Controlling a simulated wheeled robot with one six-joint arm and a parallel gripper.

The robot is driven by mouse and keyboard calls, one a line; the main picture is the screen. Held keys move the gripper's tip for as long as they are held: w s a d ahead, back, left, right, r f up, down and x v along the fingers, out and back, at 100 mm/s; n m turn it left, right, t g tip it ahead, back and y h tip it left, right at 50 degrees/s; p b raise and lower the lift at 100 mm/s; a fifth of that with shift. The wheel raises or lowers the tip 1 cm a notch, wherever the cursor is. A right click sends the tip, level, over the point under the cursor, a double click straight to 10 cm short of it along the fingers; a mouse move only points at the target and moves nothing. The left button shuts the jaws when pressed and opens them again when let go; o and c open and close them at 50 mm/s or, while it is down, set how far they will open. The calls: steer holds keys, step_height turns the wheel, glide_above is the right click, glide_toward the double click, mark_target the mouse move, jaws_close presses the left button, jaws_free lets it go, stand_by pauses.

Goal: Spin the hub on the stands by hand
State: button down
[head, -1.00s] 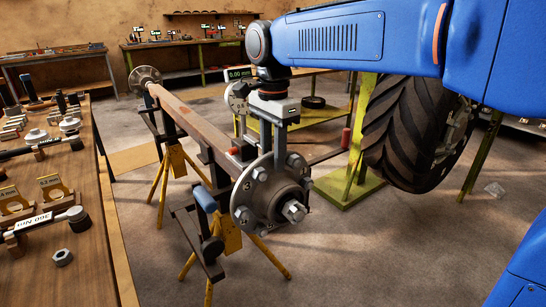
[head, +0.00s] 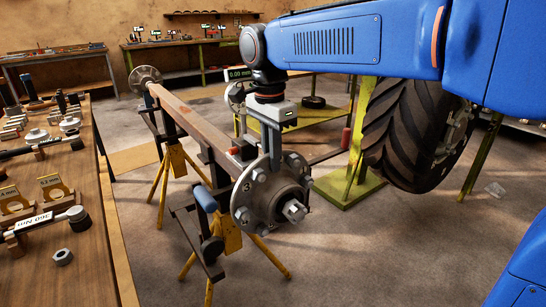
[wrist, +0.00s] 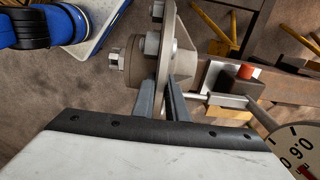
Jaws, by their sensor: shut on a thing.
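The steel hub (head: 275,197), with a round studded flange and a central nut, is on the near end of the rusty axle beam (head: 192,118). The axle rests on yellow stands (head: 229,237). My gripper (head: 273,163) points down at the top of the hub from above. In the wrist view its two narrow fingers (wrist: 169,88) are shut on the hub flange (wrist: 168,40) at its rim. The fingertips are partly hidden by the hub. The far hub (head: 145,75) is at the other end of the axle.
A wooden bench (head: 70,200) with tools and nuts stands at the left. A large tyre (head: 410,135) hangs at the right by a green stand (head: 345,185). A dial gauge (wrist: 298,152) is close beside my gripper in the wrist view. Open floor lies in front.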

mark_target(241, 179)
steer(key=shift+s+a+f+t+h, duration=0.1)
steer(key=shift+s+a+t+h, duration=0.5)
steer(key=shift+a+h, duration=0.25)
steer(key=shift+s+a+f+t+h, duration=0.2)
steer(key=shift+s+a+t+h, duration=0.15)
steer(key=shift+a+h, duration=0.2)
steer(key=shift+s+a+f+t+h, duration=0.25)
steer(key=shift+a+t+h, duration=0.15)
steer(key=shift+h, duration=0.1)
steer(key=shift+s+a+f+t+h, duration=0.4)
steer(key=shift+s+a+t+h, duration=0.05)
steer(key=shift+a+h, duration=0.25)
steer(key=shift+s+a+f+t+h, duration=0.45)
steer(key=shift+a+f+t+h, duration=0.25)
steer(key=shift+h, duration=0.3)
steer(key=shift+f, duration=0.15)
steer(key=c, duration=1.8)
jaws_free()
steer(key=shift+o, duration=0.2)
steer(key=shift+s+a, duration=0.1)
